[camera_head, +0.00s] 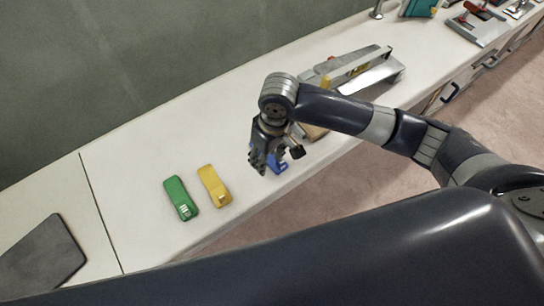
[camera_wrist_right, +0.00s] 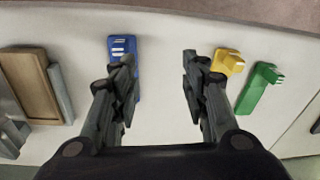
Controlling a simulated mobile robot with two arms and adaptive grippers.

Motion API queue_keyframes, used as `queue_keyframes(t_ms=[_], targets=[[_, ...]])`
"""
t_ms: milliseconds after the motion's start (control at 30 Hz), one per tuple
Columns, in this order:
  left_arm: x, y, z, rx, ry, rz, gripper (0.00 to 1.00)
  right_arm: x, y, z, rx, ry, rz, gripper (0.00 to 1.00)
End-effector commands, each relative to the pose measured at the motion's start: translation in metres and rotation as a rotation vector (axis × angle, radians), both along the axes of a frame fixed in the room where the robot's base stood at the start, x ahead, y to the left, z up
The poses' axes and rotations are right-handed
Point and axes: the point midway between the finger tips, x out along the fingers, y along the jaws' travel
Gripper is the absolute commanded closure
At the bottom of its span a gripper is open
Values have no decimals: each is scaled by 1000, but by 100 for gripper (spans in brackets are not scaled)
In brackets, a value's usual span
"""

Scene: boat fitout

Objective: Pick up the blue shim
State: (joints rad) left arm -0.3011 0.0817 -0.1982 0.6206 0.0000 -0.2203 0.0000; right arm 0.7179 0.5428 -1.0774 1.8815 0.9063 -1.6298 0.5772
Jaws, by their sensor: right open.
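The blue shim (camera_head: 281,167) lies on the white counter near its front edge, partly hidden by my right gripper (camera_head: 275,161) in the head view. In the right wrist view, the blue shim (camera_wrist_right: 121,47) shows behind the left-hand finger, which covers part of it. My right gripper (camera_wrist_right: 158,66) is open there, with bare counter between its fingers. I cannot tell how high the fingertips are above the counter. My left gripper is out of view.
A yellow shim (camera_head: 214,186) and a green shim (camera_head: 181,198) lie left of the gripper. A brown wooden block (camera_wrist_right: 29,84) lies on the blue shim's other side. A metal tool (camera_head: 362,70) and a dark grey slab (camera_head: 45,259) are farther off. Bare counter surrounds the shims.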

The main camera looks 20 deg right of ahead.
Motion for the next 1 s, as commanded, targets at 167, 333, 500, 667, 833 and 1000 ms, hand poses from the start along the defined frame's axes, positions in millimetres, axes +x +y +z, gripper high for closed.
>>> queue_keyframes(t_ms=[167,333,500,667,833,1000], targets=[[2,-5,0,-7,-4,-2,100,21,-32,9,-84,27,-71,58],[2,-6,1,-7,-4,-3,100,25,-42,3,-108,42,-99,58],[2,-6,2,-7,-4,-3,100,26,-42,-24,-107,42,-100,58],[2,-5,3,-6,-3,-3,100,27,-42,-41,-106,39,-97,58],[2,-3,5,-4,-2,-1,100,29,-42,-53,-107,40,-97,58],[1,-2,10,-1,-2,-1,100,36,-42,-75,-106,39,-97,58]])
